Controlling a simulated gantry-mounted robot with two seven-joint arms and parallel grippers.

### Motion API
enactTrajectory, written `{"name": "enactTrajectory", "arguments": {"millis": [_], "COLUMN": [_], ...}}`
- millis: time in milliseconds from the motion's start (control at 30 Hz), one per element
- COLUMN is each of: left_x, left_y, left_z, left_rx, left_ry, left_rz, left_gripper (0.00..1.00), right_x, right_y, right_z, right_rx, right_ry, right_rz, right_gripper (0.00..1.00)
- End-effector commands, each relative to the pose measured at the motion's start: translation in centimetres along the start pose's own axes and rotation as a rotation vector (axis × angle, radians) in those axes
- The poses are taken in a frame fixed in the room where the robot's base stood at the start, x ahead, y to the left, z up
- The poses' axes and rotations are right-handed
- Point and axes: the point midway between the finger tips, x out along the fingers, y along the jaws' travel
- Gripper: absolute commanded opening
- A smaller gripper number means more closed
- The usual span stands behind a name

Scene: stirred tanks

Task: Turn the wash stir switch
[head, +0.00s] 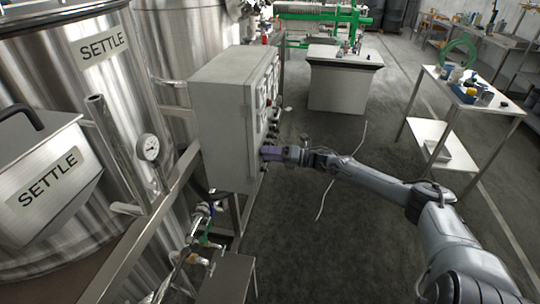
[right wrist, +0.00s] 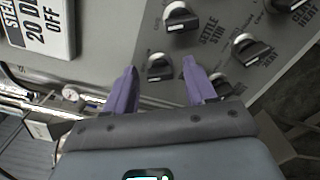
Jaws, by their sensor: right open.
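The control box (head: 222,120) is a grey cabinet beside the steel tanks, with switches on its right-hand face. In the right wrist view, its panel (right wrist: 115,40) carries several black rotary knobs. One knob (right wrist: 160,68) lies between the purple fingertips of my right gripper (right wrist: 160,66); I cannot tell whether they touch it. Another knob (right wrist: 180,18) is above it, near a "SETTLE STIR" label. I cannot read a "wash stir" label, so which knob is the wash stir switch is unclear. In the head view my right gripper (head: 270,153) is at the panel's lower part. My left gripper is out of view.
More knobs (right wrist: 251,49) sit close on the right, one partly behind the right finger. A white sign plate (right wrist: 40,25) is at upper left. Pipes and valves (head: 200,225) are below the box. Open floor (head: 310,250) lies right of it.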

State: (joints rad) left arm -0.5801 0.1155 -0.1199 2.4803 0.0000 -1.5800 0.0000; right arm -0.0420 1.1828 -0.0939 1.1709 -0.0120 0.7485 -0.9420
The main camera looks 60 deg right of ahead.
Motion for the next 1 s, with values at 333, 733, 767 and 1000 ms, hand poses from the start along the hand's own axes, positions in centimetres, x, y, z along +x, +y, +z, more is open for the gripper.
{"name": "enactTrajectory", "arguments": {"millis": [333,733,767,1000], "left_x": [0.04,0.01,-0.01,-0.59], "left_y": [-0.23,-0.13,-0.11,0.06], "left_z": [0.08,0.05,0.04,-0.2], "left_rx": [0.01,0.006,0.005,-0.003], "left_ry": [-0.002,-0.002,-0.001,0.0], "left_rz": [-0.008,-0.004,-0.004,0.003], "left_gripper": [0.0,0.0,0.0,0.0], "right_x": [0.05,0.05,0.05,0.06], "right_y": [0.01,0.03,0.04,0.19], "right_z": [-0.01,0.0,0.0,0.1], "right_rx": [0.0,0.002,0.004,0.064], "right_ry": [0.0,0.001,0.0,0.0], "right_rz": [0.0,0.001,0.001,0.001], "right_gripper": [0.45,0.0,0.0,0.0]}}
